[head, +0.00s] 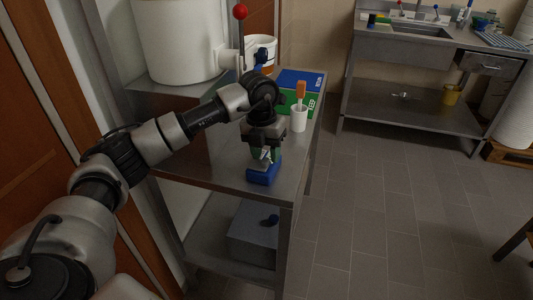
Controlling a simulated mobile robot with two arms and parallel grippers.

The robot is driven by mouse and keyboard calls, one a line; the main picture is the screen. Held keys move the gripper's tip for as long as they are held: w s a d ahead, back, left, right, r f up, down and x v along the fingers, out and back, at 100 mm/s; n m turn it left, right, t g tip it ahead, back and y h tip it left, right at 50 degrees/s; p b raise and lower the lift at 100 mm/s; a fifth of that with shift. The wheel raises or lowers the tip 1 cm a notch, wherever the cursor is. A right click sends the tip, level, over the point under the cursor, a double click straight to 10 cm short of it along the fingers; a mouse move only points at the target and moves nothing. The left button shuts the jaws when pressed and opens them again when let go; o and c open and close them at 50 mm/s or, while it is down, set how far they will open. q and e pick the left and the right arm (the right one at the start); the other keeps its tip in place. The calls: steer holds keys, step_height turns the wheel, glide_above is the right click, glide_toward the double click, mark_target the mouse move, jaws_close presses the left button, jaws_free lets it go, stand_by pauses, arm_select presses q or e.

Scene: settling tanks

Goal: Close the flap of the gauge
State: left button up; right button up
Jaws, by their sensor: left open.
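A small blue object (263,176), which looks like the gauge, stands near the front edge of the steel table. My left gripper (265,157) points down just above it and is open. The fingers cover much of the object's top, and a pale and green patch shows between them. I cannot make out the flap or how far it stands open. I cannot tell whether the fingers touch the gauge. My right gripper is not in view.
A white cup (299,119) with an orange-handled tool, a green box (288,106) and a blue box (301,79) stand behind the gripper. A large white tank (178,40) is at the back left. A grey box (253,235) sits on the lower shelf.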

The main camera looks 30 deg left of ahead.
arm_select(q)
steer(key=shift+f, duration=0.45)
steer(key=shift+c, duration=0.3)
jaws_close()
steer(key=shift+d+y, duration=0.25)
steer(key=shift+y, duration=0.15)
steer(key=shift+f+y+p, duration=0.2)
steer(key=shift+y+p, duration=0.1)
steer(key=shift+o, duration=0.3)
jaws_free()
